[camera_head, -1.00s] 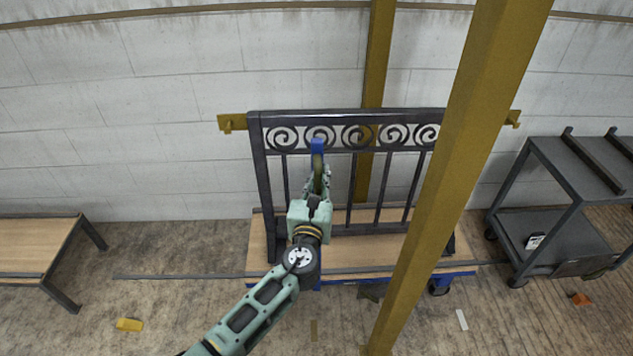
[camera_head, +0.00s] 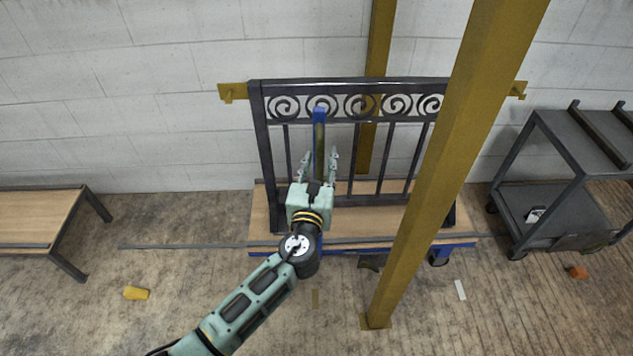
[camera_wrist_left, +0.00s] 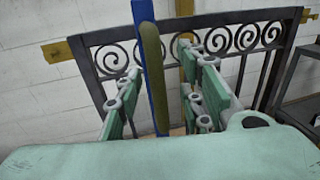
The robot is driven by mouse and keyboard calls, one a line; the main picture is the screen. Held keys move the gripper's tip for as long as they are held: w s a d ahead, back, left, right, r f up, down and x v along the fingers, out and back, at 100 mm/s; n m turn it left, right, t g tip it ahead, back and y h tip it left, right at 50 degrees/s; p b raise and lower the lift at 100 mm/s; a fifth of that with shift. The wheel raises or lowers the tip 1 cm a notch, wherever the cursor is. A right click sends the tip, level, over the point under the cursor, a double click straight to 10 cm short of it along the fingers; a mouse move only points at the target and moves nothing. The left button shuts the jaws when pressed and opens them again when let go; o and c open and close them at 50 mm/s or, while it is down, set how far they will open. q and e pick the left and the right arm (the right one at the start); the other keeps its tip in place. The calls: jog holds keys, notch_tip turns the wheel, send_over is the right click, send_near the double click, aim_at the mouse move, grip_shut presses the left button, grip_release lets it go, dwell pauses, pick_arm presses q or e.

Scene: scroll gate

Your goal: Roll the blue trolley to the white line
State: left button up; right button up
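The blue trolley (camera_head: 345,249) has a blue frame, a wooden deck and dark casters. It carries a dark scroll gate (camera_head: 257,150) standing upright. A blue upright post (camera_head: 319,128) with an olive strip rises at its near side; it also shows in the left wrist view (camera_wrist_left: 145,25). My left gripper (camera_head: 319,158) is open, its fingers spread to either side of the post, with gaps visible. Contact with the post cannot be told. A short white line (camera_head: 460,290) lies on the floor in front of the trolley's right part. My right gripper is out of view.
A yellow post (camera_head: 440,190) stands in front of the trolley's right part. A grey cart (camera_head: 553,150) stands at right, a wooden bench (camera_head: 35,215) at left. A yellow block (camera_head: 136,293) and an orange piece (camera_head: 578,272) lie on the floor. A thin dark strip (camera_head: 180,246) crosses the floor.

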pick_arm(q)
jog(key=v, duration=0.8)
